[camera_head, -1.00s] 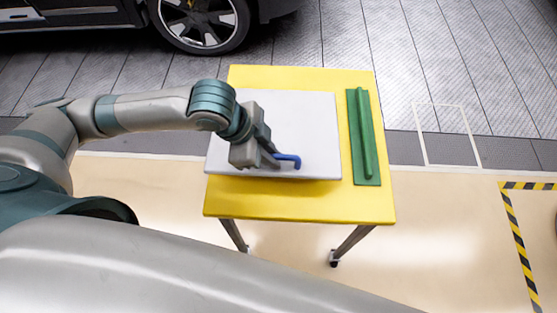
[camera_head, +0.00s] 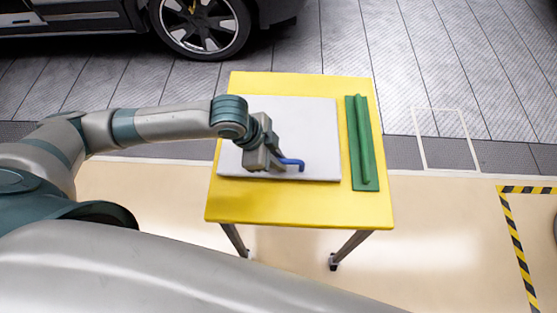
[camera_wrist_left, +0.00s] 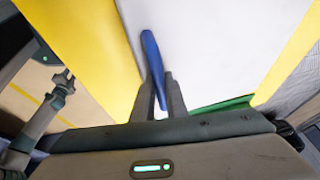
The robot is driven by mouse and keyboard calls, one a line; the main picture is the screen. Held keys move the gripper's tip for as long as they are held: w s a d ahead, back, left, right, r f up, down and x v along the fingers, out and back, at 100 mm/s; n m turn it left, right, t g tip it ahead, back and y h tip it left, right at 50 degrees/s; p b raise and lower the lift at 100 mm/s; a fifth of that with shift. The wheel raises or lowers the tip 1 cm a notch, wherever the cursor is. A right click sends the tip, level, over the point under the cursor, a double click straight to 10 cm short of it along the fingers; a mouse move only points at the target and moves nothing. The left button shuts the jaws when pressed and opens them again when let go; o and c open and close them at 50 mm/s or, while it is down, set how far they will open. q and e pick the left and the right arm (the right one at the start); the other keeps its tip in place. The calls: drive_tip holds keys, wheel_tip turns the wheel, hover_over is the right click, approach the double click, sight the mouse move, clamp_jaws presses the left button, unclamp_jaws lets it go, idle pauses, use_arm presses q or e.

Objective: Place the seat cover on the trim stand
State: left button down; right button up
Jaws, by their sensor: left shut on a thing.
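The seat cover looks to be the flat white panel (camera_head: 305,120) with a blue handle (camera_head: 297,162) near its front edge. It lies flat on the yellow top of the wheeled stand (camera_head: 300,207), apparently the trim stand. My left gripper (camera_head: 281,163) is shut on the blue handle. In the left wrist view, the blue handle (camera_wrist_left: 153,62) is between the fingers (camera_wrist_left: 161,92), with the white panel (camera_wrist_left: 205,45) behind it. The gripper and arm hide the panel's left part.
A green ridged strip (camera_head: 362,145) stands on the yellow top, just right of the panel with a narrow gap. A dark car (camera_head: 100,22) is parked behind at left. The floor right of the stand is open, with striped tape markings (camera_head: 514,227).

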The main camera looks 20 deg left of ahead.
use_arm(q)
drive_tip(key=shift+f, duration=0.55)
drive_tip(key=c, duration=1.8)
unclamp_jaws()
drive_tip(key=shift+o, duration=0.2)
drive_tip(key=shift+r, duration=0.15)
drive_tip(key=b+v, duration=0.1)
drive_tip(key=v, duration=1)
drive_tip(key=shift+a+r, duration=0.2)
drive_tip(key=shift+r, duration=0.1)
drive_tip(key=shift+s, duration=0.1)
